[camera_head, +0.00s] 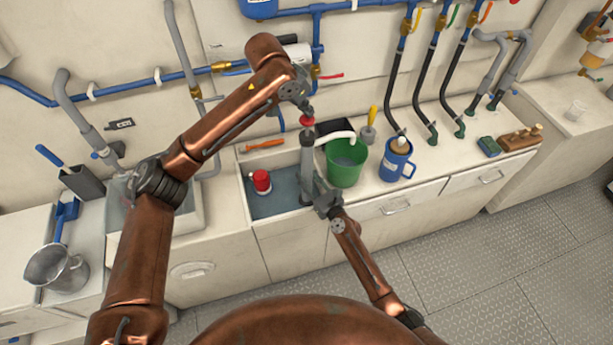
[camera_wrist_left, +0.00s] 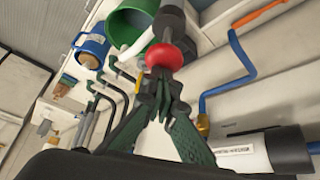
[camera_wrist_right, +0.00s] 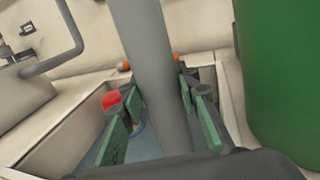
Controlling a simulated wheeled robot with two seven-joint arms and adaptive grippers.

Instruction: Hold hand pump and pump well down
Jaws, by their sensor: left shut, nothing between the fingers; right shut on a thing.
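The grey hand pump (camera_head: 307,155) stands upright in the well (camera_head: 262,206), a sunken basin with a blue-grey floor. Its red ball knob (camera_head: 307,121) is on top, and a white hose (camera_head: 336,136) leads from it over the green bucket (camera_head: 343,172). My left gripper (camera_head: 305,108) is shut just above the knob with nothing between its fingers; the left wrist view shows its fingertips (camera_wrist_left: 160,88) meeting close against the knob (camera_wrist_left: 165,58). My right gripper (camera_head: 312,190) is shut around the pump's lower tube (camera_wrist_right: 153,75). A red-topped float (camera_head: 261,181) is in the well.
A blue jug (camera_head: 395,165) stands right of the bucket. An orange tool (camera_head: 263,145) lies behind the well. Blue pipes (camera_head: 135,85) and black hoses (camera_head: 425,85) line the wall. A metal pitcher (camera_head: 58,270) stands at far left.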

